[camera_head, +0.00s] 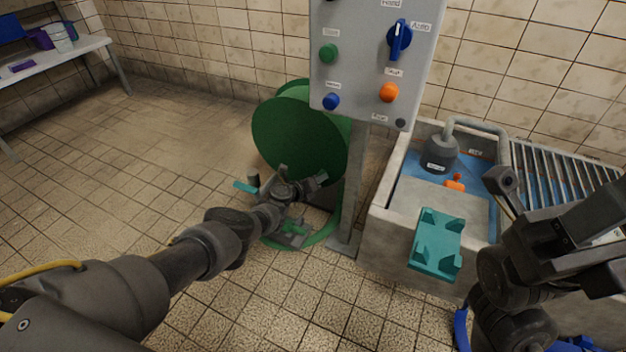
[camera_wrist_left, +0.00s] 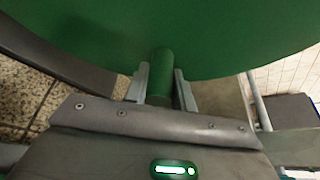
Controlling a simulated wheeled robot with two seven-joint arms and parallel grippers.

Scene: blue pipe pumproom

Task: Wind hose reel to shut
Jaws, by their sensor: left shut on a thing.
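The hose reel (camera_head: 300,135) is a dark green drum standing low on the floor behind the post of the grey control panel. Its green face fills the top of the left wrist view (camera_wrist_left: 230,35). A short green handle (camera_wrist_left: 161,70) stands out from that face. My left gripper (camera_wrist_left: 162,92) is shut on this handle, one finger on each side. In the head view my left gripper (camera_head: 298,184) is at the reel's lower front and hides part of it. My right arm (camera_head: 540,250) is at the lower right, over the basin side; its fingers cannot be made out clearly.
The control panel (camera_head: 362,75) with knobs and buttons stands right above the reel on a grey post (camera_head: 354,190). A concrete basin (camera_head: 378,205) with a pump (camera_head: 438,155) and a teal bracket (camera_head: 436,243) is to the right. A bench (camera_head: 85,47) stands far left. Tiled floor on the left is clear.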

